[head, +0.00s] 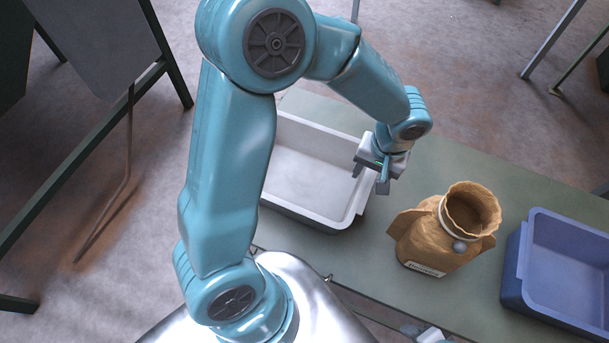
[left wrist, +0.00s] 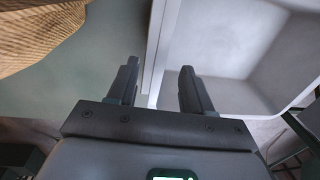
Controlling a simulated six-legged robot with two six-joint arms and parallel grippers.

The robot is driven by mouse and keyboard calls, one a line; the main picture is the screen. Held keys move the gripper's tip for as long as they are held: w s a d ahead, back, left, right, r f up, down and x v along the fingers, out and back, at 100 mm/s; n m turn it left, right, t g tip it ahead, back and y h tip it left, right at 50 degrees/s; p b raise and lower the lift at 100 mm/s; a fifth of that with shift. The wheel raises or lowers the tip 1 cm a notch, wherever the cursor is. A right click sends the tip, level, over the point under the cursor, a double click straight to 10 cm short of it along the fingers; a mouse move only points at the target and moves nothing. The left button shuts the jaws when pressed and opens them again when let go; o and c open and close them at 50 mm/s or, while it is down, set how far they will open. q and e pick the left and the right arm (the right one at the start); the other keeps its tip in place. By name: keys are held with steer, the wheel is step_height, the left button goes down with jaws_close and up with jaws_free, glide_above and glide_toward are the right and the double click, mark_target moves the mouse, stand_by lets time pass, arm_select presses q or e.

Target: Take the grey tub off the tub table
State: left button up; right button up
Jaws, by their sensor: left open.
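The grey tub (head: 312,168) stands on the tub table (head: 425,160). It is an empty, open, light-grey box, and my left arm hides its left part. My left gripper (head: 374,180) is open at the tub's right rim. In the left wrist view the open fingers (left wrist: 160,88) are on either side of the tub's rim, one towards the inside of the tub (left wrist: 235,50) and one outside. I cannot tell whether they touch it. My right gripper does not show.
A brown paper sack (head: 430,245) with an open top stands on the table right of the tub. A blue tub (head: 515,285) stands further right. Bare table lies between the grey tub and the sack. A dark-framed stand (head: 100,125) is at the left.

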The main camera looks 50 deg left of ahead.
mark_target(364, 185)
arm_select(q)
steer(key=shift+s+a+f, duration=0.15)
steer(key=shift+s+f, duration=0.05)
steer(key=shift+f, duration=0.8)
step_height(364, 185, down, 5)
steer(key=shift+s+f, duration=0.15)
steer(key=shift+f, duration=0.05)
steer(key=shift+r, duration=0.1)
jaws_close()
